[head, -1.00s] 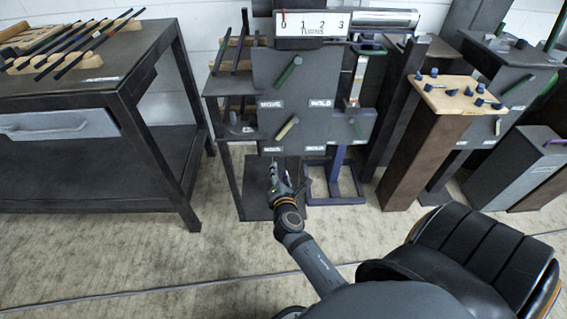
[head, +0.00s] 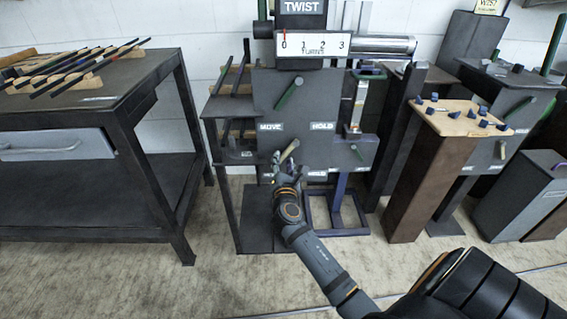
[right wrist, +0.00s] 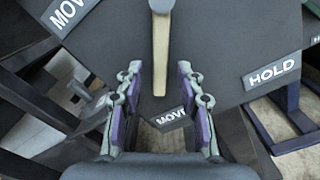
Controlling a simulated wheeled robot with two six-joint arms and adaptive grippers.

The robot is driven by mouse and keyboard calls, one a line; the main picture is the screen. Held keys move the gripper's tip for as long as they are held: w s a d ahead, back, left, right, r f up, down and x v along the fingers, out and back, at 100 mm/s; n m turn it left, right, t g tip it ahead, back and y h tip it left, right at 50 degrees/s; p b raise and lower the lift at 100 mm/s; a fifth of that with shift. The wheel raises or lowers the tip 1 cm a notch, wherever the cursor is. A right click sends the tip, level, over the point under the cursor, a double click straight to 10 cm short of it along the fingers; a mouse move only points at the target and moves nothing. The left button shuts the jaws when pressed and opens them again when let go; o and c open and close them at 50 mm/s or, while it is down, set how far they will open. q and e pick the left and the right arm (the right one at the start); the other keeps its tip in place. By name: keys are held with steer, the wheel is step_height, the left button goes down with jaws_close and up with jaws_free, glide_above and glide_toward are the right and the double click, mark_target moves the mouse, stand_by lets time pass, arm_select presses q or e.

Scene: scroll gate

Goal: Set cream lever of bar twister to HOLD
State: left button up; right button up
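The bar twister is a dark panel (head: 335,88) under a TWIST sign (head: 304,7). Its short cream lever (head: 291,149) tilts up to the right in the head view, between upper and lower MOVE and HOLD labels. My right gripper (head: 285,168) is right below the lever and partly hides the lower MOVE label. In the right wrist view the cream lever (right wrist: 160,45) comes down from the top, its end near the gap between the spread fingers of my right gripper (right wrist: 160,88). The fingers are open and do not grip it. My left gripper is not in view.
A green lever (head: 289,94) sits higher on the panel, and a turns scale (head: 312,47) has its red pointer at 0. A dark workbench (head: 95,100) with rods stands left. A wooden-topped stand (head: 462,117) with blue knobs stands right. Floor in front is open.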

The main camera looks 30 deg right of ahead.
steer(key=shift+w+d, duration=0.2)
steer(key=shift+w, duration=0.1)
jaws_close()
